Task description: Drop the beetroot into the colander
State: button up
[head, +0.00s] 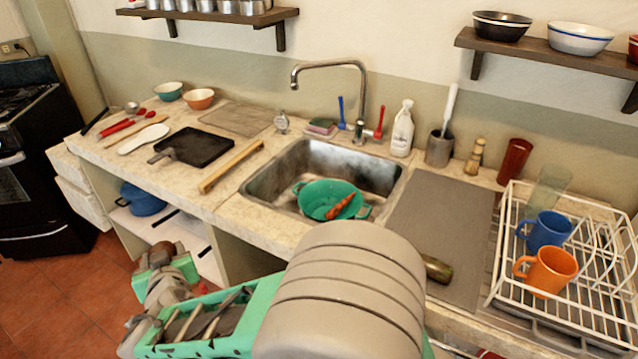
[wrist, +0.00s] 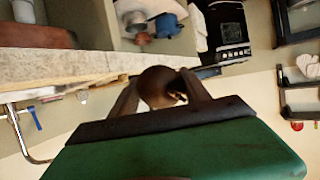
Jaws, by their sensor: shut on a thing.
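The beetroot (wrist: 158,86) is a round, dark brown thing between the fingers of my gripper (wrist: 160,80) in the wrist view. My gripper is shut on it. In the head view my gripper end is low at the left, in front of the counter and well left of the sink; the beetroot is hard to make out there. The green colander (head: 318,192) stands in the sink, far to the right of my gripper. An orange carrot (head: 341,205) lies in the colander. My grey arm link covers part of the counter front below the sink.
The metal sink (head: 262,180) has a tap (head: 330,66) behind it. A white dish rack (head: 507,212) with mugs stands right. A blue pot (head: 143,198) sits under the counter.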

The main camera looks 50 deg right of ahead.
aim_at(322, 214)
jog(key=z, duration=0.1)
jog(key=k, duration=0.35)
jog(key=u, duration=0.9)
jog(key=i, duration=0.65)
jog(key=z, duration=0.6)
jog(key=i, duration=0.85)
jog(key=z, duration=0.2)
